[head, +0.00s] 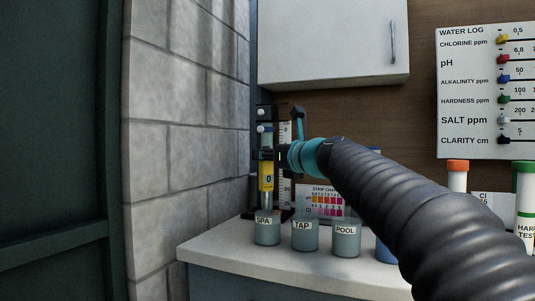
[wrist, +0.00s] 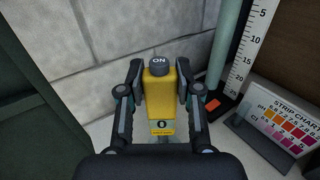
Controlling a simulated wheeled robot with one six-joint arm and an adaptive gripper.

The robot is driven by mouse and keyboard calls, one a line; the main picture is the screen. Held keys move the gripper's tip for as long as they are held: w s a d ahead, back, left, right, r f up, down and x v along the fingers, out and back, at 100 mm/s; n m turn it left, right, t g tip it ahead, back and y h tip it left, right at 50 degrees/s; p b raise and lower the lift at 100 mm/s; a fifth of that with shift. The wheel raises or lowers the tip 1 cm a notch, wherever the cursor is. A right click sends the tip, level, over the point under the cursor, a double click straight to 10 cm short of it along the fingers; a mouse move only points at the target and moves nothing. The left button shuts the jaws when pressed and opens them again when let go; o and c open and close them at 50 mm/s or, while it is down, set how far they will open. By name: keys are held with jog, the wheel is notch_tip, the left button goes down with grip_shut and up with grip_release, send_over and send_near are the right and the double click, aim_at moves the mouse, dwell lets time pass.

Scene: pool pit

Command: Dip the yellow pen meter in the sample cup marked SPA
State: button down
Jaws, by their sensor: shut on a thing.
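The yellow pen meter (head: 266,180) is upright in my gripper (head: 264,156), with its display reading 0. In the wrist view the meter (wrist: 160,98) sits between both fingers of my gripper (wrist: 160,88), its dark ON cap uppermost. The cup marked SPA (head: 267,233) stands at the left front of the counter, directly below the meter in the head view. The meter's pale lower end reaches down to about the cup's rim; I cannot tell whether it is inside. In the wrist view the cup is hidden behind the meter and gripper.
Cups marked TAP (head: 305,238) and POOL (head: 346,241) stand to the right of SPA. A strip chart (head: 322,202) and a ruler-marked stand (wrist: 245,50) are behind. The block wall (head: 185,130) is close on the left. A wall cabinet (head: 335,40) hangs above.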

aim_at(269, 186)
jog(key=shift+d+f+b, duration=0.1)
jog(key=shift+f+b, duration=1.95)
jog(key=shift+f, duration=0.7)
jog(key=shift+s+d, duration=0.15)
jog(key=shift+s, duration=0.05)
jog(key=shift+f+b, duration=0.85)
jog(key=shift+f, duration=0.25)
notch_tip(269, 186, up, 8)
jog(key=p, duration=0.8)
jog(key=shift+r, duration=1.2)
dwell(1.0)
